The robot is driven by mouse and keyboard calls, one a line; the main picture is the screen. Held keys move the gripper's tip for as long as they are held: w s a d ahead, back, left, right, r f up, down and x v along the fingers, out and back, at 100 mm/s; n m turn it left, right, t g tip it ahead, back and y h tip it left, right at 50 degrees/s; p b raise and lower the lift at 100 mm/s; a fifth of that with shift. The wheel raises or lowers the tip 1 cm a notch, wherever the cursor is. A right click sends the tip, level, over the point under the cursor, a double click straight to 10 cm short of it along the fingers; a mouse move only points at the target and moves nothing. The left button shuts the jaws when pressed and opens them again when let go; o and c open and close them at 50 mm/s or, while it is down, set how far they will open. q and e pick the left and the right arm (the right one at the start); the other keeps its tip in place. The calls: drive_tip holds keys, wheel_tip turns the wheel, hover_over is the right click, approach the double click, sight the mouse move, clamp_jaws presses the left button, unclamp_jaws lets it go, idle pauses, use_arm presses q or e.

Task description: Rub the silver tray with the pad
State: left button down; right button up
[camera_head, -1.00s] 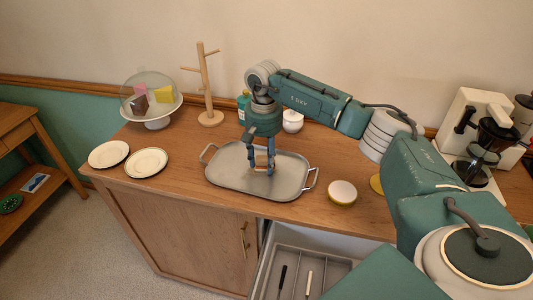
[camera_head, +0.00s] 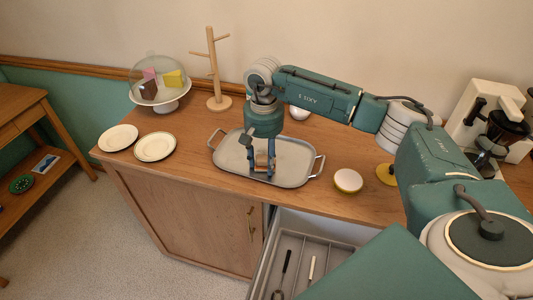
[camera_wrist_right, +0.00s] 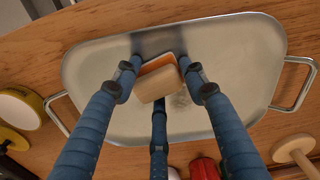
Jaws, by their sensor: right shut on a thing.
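The silver tray (camera_head: 296,155) lies flat on the wooden counter, a handle at each end; it fills much of the right wrist view (camera_wrist_right: 235,60). My right gripper (camera_head: 262,172) points down over its front middle part. In the right wrist view my right gripper (camera_wrist_right: 160,85) is shut on the pad (camera_wrist_right: 157,84), a small block with a beige face and an orange-brown side. The pad is over the tray; I cannot tell if it touches. A dark smudge (camera_wrist_right: 181,100) shows on the metal beside it. My left gripper is not in view.
Two plates (camera_head: 155,146) and a domed cake stand (camera_head: 160,90) are left of the tray. A wooden mug tree (camera_head: 215,75) stands behind. A round yellow-and-white container (camera_head: 348,180) is close to the right handle. An open cutlery drawer (camera_head: 318,240) is below in front.

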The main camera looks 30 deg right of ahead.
sight(263, 149)
drive_tip(key=shift+s+a, duration=0.5)
drive_tip(key=shift+a, duration=0.2)
drive_tip(key=shift+w+a+f+b, duration=0.1)
drive_tip(key=shift+w+a+b, duration=0.4)
drive_tip(key=shift+w, duration=0.2)
drive_tip(key=shift+w+d+b, duration=0.3)
drive_tip(key=shift+w+d, duration=0.2)
drive_tip(key=shift+d, duration=0.1)
drive_tip(key=shift+w+d+b, duration=0.3)
drive_tip(key=shift+w+d, duration=0.25)
drive_tip(key=shift+d, duration=0.25)
drive_tip(key=shift+w+d+b, duration=0.3)
drive_tip(key=shift+w+d, duration=0.25)
drive_tip(key=shift+d, duration=0.2)
drive_tip(key=shift+w+d+b, duration=0.3)
drive_tip(key=shift+w+d, duration=0.5)
drive_tip(key=shift+d, duration=0.3)
drive_tip(key=shift+w+d+b, duration=0.25)
drive_tip(key=shift+w+d, duration=0.55)
drive_tip(key=shift+d, duration=0.25)
drive_tip(key=shift+r+p, duration=0.75)
drive_tip(key=shift+r, duration=0.1)
drive_tip(key=shift+r+p, duration=1.6)
drive_tip(key=shift+r, duration=0.6)
